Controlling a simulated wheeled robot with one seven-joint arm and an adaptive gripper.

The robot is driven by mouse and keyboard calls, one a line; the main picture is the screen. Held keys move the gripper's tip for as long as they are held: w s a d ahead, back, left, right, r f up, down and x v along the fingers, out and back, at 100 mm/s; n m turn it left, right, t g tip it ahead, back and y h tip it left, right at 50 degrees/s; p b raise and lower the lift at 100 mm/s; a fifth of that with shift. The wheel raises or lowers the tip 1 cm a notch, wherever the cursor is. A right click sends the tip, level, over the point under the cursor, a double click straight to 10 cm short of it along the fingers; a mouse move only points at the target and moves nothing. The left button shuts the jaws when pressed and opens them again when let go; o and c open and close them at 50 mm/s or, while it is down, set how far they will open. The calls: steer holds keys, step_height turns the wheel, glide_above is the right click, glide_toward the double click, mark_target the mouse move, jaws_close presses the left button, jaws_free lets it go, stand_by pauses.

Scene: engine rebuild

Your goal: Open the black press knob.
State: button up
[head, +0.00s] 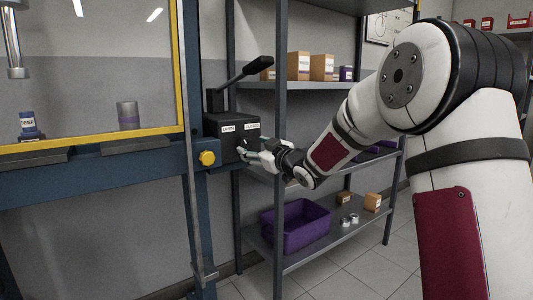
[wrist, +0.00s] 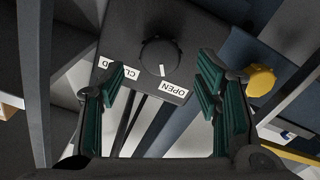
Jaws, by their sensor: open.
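The black knob (wrist: 160,57) is round and sits on the face of a dark box (head: 222,122). A white mark on it points down in the wrist view, between a CLOSED label (wrist: 112,76) and an OPEN label (wrist: 173,89), somewhat closer to OPEN. In the head view I cannot make the knob out; my gripper covers that area, below the OPEN label (head: 228,128). My gripper (head: 246,149) is open and empty at the box face. In the wrist view its green-padded fingers (wrist: 163,78) stand on either side, with the knob a little beyond the tips; no contact shows.
A black lever (head: 245,70) rises from the box top. A yellow knob (head: 207,158) is on the blue press frame (head: 110,170) to the left. A grey shelf post (head: 279,120) stands beside my wrist. A purple bin (head: 297,226) sits on the lower shelf.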

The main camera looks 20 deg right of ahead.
steer(key=v, duration=0.7)
steer(key=shift+s, duration=0.3)
